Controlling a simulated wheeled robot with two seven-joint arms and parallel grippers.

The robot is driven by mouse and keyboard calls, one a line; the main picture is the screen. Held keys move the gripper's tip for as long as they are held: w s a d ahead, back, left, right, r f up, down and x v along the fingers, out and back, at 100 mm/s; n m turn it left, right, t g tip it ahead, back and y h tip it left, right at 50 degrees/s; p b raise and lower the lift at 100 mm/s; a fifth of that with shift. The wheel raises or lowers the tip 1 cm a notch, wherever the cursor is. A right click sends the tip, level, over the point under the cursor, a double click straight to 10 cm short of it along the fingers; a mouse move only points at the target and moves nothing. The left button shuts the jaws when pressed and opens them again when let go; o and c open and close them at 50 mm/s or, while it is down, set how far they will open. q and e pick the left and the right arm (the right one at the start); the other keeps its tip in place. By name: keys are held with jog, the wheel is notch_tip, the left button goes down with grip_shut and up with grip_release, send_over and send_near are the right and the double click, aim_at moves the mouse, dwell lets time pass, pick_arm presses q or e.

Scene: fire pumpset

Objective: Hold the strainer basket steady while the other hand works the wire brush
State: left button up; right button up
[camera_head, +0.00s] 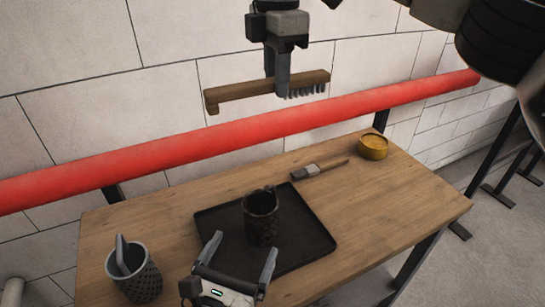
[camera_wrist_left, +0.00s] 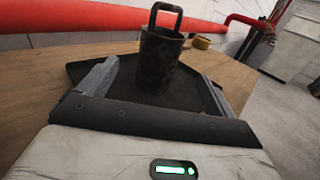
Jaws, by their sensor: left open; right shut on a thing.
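The dark strainer basket (camera_head: 261,222) stands upright on a black tray (camera_head: 308,222) on the wooden table. In the left wrist view the basket (camera_wrist_left: 160,62) shows a raised loop handle, and it stands ahead between my finger lines. My left gripper (camera_head: 242,255) is open, in front of the basket at the tray's near edge; no clear contact shows. My right gripper (camera_head: 281,88) is shut on the wire brush (camera_head: 238,92), a wooden bar with grey bristles pointing down at its right end. It holds the brush in the air, above and behind the table.
A grey perforated cup (camera_head: 144,285) with a tool in it stands at the front left. A red pipe (camera_head: 250,132) runs along the wall. The table's right side is clear.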

aim_at(263, 207)
pick_arm(q)
jog(key=x, duration=1.2)
jog(key=c, duration=1.3)
